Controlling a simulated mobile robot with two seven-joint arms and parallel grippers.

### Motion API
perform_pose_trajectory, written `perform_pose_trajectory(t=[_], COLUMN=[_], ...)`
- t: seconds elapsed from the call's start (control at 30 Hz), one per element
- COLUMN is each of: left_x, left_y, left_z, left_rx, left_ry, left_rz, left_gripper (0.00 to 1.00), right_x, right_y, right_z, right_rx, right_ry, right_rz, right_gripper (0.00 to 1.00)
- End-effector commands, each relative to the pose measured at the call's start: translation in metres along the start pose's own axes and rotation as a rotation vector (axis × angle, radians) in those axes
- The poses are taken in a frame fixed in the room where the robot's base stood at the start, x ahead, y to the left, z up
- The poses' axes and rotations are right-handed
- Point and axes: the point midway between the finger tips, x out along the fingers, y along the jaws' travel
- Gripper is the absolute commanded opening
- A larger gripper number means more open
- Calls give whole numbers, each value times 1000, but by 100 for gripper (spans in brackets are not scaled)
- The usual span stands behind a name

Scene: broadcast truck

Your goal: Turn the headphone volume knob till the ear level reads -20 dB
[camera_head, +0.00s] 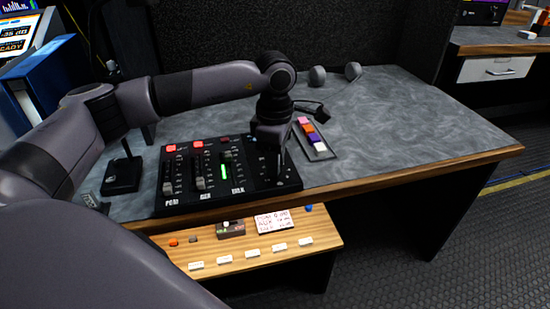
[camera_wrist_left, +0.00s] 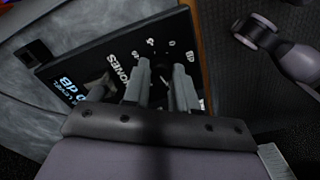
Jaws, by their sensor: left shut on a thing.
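My left arm reaches in from the left in the head view, and my left gripper (camera_head: 271,151) points down at the right end of the black mixer panel (camera_head: 240,200). In the left wrist view its two grey fingers (camera_wrist_left: 161,88) are shut on the headphone knob, beside the white lettering ending in "ONES". The fingers hide most of the knob. Blue lettering (camera_wrist_left: 70,95) on the panel shows "LEVEL" and a reading ending in "0 dB"; its front part is unclear.
A tray of coloured blocks (camera_head: 316,140) lies right of the panel. Two grey round objects (camera_head: 335,75) stand at the back. A lower wooden shelf (camera_head: 246,254) holds several buttons. The desk's right side is clear.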

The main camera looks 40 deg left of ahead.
Motion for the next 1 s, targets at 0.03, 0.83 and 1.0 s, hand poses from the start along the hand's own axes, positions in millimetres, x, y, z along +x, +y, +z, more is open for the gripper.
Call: perform_pose_trajectory(t=[0.03, 0.83, 1.0], left_x=[-1, -19, -48], left_y=[0, 0, 1], left_z=[1, 1, 1], left_rx=[1, 0, 0], left_ry=[-2, -3, -3], left_rz=[2, 3, 4], left_gripper=[0, 52, 52], right_x=[0, -4, -4], right_y=[0, -1, 1], right_z=[0, -8, -4], right_rx=[1, 2, 7], right_ry=[0, 11, -3], right_rz=[0, -1, 3], right_gripper=[0, 0, 0])
